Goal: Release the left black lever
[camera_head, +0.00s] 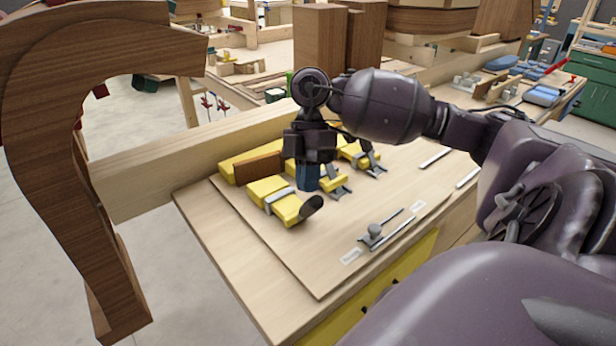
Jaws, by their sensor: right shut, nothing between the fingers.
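The left black lever (312,207) is a short dark handle at the front end of the left yellow block (268,196) on the wooden board. A grey metal strap (279,198) crosses that block. My right gripper (308,184) points down with blue fingers, just behind and above the lever in the picture. It is shut and empty. Whether its fingertips touch the lever or block cannot be told. My left gripper is not in view.
A brown wooden piece (258,167) lies among the yellow blocks. More grey clamps stand right of my gripper, and a grey clamp (374,236) sits near the board's front. A large curved wooden form (40,150) fills the left side. The front board surface is mostly clear.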

